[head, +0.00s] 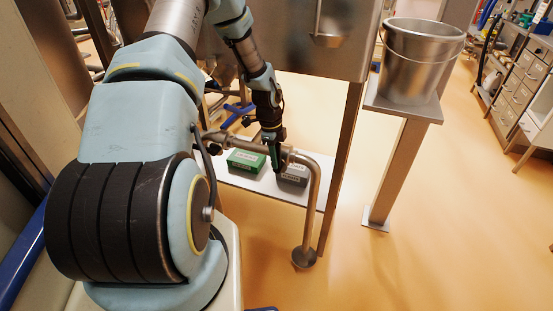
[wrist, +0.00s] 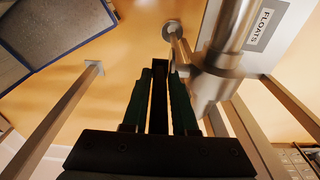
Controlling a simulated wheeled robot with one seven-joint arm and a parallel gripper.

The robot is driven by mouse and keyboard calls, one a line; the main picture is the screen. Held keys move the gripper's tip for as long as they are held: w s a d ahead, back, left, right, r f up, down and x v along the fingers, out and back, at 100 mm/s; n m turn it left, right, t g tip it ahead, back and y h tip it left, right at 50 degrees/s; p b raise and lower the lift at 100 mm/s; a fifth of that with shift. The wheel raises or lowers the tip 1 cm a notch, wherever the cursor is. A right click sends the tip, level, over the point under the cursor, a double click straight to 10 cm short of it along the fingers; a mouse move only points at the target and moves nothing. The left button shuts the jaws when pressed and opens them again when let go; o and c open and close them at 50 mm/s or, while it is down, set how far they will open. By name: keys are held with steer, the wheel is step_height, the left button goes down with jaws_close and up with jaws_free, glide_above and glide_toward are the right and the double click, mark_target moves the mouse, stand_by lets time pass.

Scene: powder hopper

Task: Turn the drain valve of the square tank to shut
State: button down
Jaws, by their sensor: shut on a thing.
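The steel square tank (head: 340,50) stands at the top middle of the head view, with its drain pipe (head: 313,190) below, bending down to a round foot. My gripper (head: 276,166) points down beside this pipe. In the wrist view, my gripper (wrist: 161,68) has its green-and-black fingers closed around a narrow dark piece (wrist: 159,100), which looks like the drain valve's lever. The steel pipe and valve body (wrist: 216,72) lie just right of the fingers. The lever's angle is hard to tell, since the fingers and arm cover most of it.
A low white shelf behind the pipe holds a green box (head: 246,160) and a grey box (head: 293,173). A steel bucket (head: 418,65) stands on a pedestal at right. Tank legs (head: 342,150) rise close by. The orange floor at lower right is clear.

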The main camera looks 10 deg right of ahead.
steer(key=shift+w+a, duration=0.35)
steer(key=shift+a, duration=0.05)
steer(key=c, duration=1)
jaws_free()
steer(key=o, duration=0.3)
steer(key=shift+s+d, duration=0.2)
step_height(320, 180, up, 11)
steer(key=a+b, duration=0.1)
steer(key=b, duration=0.1)
steer(key=shift+w+f, duration=0.15)
steer(key=shift+w, duration=0.15)
steer(key=shift+a, duration=0.15)
steer(key=s+a+r+n+t, duration=0.1)
steer(key=s+a+r+n, duration=0.5)
steer(key=s+n, duration=0.3)
steer(key=s+a+r+n+t+y, duration=0.1)
steer(key=s+a+r+n, duration=0.4)
steer(key=n, duration=0.8)
steer(key=s+a, duration=0.3)
steer(key=s, duration=0.1)
steer(key=shift+r+n, duration=0.35)
steer(key=shift+n, duration=0.05)
